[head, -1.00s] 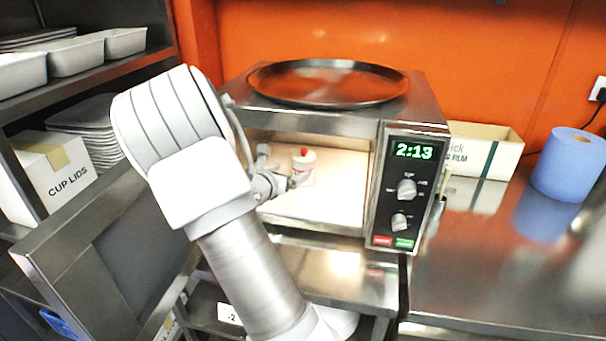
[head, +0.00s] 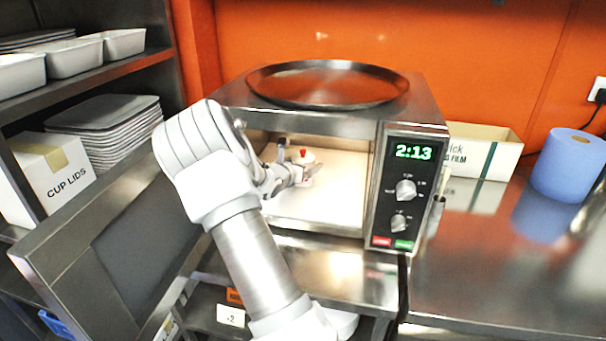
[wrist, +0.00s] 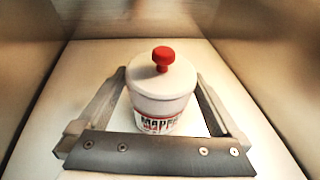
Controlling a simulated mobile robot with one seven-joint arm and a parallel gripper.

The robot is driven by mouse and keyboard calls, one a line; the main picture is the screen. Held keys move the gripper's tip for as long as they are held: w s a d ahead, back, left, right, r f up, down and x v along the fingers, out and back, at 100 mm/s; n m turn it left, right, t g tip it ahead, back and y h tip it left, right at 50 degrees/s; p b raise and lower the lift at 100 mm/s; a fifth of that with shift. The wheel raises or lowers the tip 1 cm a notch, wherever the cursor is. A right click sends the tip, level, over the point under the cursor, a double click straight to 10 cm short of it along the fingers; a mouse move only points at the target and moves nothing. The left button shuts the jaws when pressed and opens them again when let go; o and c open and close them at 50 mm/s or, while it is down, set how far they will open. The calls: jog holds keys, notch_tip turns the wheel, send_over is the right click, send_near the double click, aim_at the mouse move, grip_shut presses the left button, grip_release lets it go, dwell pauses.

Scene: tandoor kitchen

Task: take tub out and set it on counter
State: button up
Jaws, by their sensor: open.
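The tub (wrist: 161,92) is white with a lid, a red knob and a dark printed label. It stands upright inside the open microwave (head: 345,122), on its pale floor. In the head view the tub (head: 307,157) is partly hidden by my gripper (head: 299,172). My gripper is inside the microwave and open. In the wrist view its fingers (wrist: 160,88) lie one on each side of the tub, with some gap visible at both sides. The counter (head: 500,260) is bare steel to the right of the microwave.
The microwave door (head: 85,240) hangs open at the left. A round metal tray (head: 328,83) lies on top of the microwave. A film carton (head: 485,150) and a blue paper roll (head: 568,165) stand at the back of the counter, whose front is clear. Shelves stand at the left.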

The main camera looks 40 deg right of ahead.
jog(key=c, duration=1.3)
jog(key=shift+c, duration=0.6)
jog(key=shift+r, duration=0.15)
